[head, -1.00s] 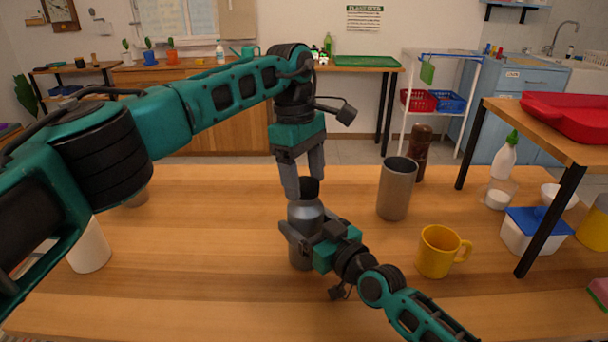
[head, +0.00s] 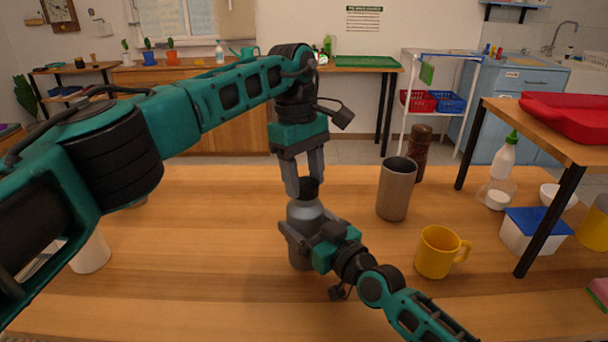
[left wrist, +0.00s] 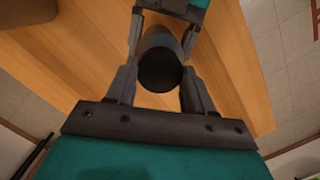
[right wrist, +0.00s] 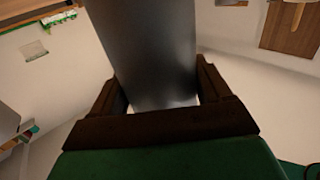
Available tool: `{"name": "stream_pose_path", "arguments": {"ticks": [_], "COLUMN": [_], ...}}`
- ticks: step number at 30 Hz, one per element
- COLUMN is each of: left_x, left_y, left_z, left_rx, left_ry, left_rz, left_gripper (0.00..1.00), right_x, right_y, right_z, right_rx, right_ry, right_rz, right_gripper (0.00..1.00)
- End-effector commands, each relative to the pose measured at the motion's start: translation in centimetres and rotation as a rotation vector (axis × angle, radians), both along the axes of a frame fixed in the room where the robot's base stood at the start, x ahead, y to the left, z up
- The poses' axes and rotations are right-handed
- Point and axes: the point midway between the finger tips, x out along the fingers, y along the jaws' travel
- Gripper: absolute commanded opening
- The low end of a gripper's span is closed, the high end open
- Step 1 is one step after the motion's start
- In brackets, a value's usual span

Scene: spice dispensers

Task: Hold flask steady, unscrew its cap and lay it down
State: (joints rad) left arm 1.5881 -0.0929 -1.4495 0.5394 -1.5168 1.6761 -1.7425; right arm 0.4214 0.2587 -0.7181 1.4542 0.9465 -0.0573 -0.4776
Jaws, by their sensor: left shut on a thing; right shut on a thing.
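The grey metal flask (head: 304,212) stands upright on the wooden table, and its body fills the middle of the right wrist view (right wrist: 152,50). My right gripper (head: 303,235) is shut on the flask's body from the right, one finger on each side. The dark cap (head: 309,187) sits at the top of the flask. My left gripper (head: 305,185) points straight down and is shut on the cap. In the left wrist view the cap's round dark top (left wrist: 160,71) lies between the two fingers. Whether the cap is still threaded on cannot be told.
A tall grey-brown tumbler (head: 395,190) and a yellow mug (head: 437,252) stand right of the flask. A brown pepper mill (head: 420,153) is behind the tumbler. A raised shelf (head: 545,130) stands at the right. The table left of the flask is mostly clear (head: 200,240).

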Motion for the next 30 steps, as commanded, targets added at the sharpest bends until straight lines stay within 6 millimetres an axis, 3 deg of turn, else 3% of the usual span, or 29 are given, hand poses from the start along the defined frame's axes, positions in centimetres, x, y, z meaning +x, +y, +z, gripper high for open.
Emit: {"name": "stream_pose_path", "arguments": {"ticks": [7, 24, 30], "left_x": [-0.01, -0.16, -0.18], "left_y": [0.07, 0.2, 0.21], "left_z": [-0.01, 0.13, 0.15], "left_rx": [0.0, 0.0, 0.002], "left_ry": [0.0, -0.003, -0.001], "left_rz": [0.062, 0.71, 0.804], "left_gripper": [0.11, 0.1, 0.1], "right_x": [-0.02, 0.0, 0.02], "right_y": [-0.01, -0.05, -0.07], "right_z": [-0.1, -0.11, -0.11], "right_rx": [0.001, 0.002, 0.002], "right_ry": [0.003, 0.004, 0.004], "right_rz": [0.0, -0.001, -0.001], "right_gripper": [0.22, 0.22, 0.22]}}
